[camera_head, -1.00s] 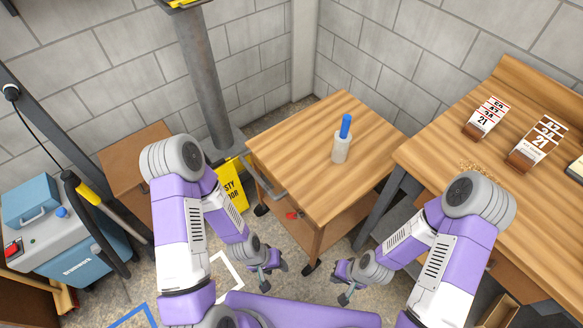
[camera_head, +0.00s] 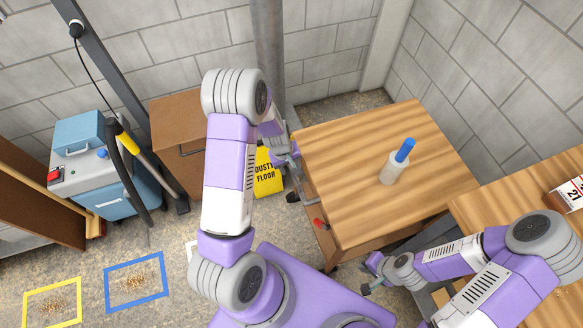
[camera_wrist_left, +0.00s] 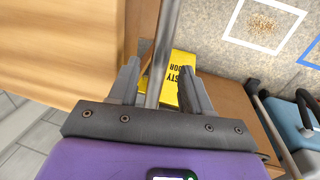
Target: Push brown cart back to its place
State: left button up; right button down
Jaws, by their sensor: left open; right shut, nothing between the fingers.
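The brown cart (camera_head: 335,165) has a light wooden top and stands right of centre in the head view, near the wall corner. A metal handle (camera_head: 308,188) runs along its left side. My left gripper (camera_head: 291,160) is at the far end of this handle. In the left wrist view, the open fingers of my left gripper (camera_wrist_left: 159,72) stand on either side of the metal handle bar (camera_wrist_left: 168,40). The cart top (camera_wrist_left: 60,45) fills the upper left there.
A white bottle with a blue top (camera_head: 395,166) stands on the cart. A yellow floor sign (camera_head: 267,174) and a brown cabinet (camera_head: 178,135) are to the left. A wooden workbench (camera_head: 520,205) is close on the right. Blue (camera_head: 136,260) and yellow (camera_head: 53,290) floor squares lie lower left.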

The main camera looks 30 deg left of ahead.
pick_arm(q)
jog(key=shift+w+d+f, duration=0.1)
jog(key=shift+w+f, duration=0.05)
jog(key=shift+f, duration=0.6)
grip_shut()
